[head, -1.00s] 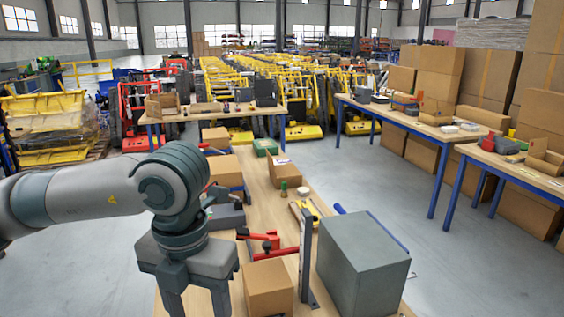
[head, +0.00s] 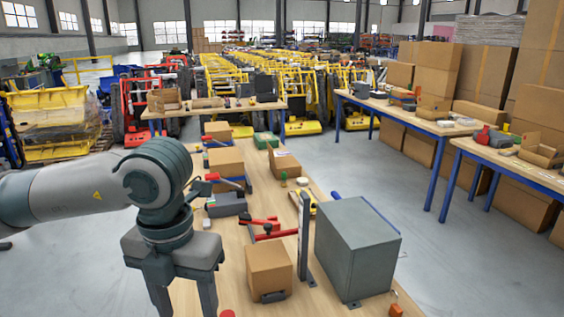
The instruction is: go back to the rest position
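My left gripper (head: 182,298) hangs over the near left part of the wooden workbench (head: 232,262), pointing down. Its two fingers are apart with only bench top between them. The fingertips are at or near the bottom edge of the picture. My grey arm comes in from the left, bent downward at the wrist. My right gripper is not in view.
Beside the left gripper stand a small cardboard box (head: 269,270), a grey upright post (head: 304,235) and a large grey box (head: 355,250). A red-handled clamp (head: 268,228) lies behind.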

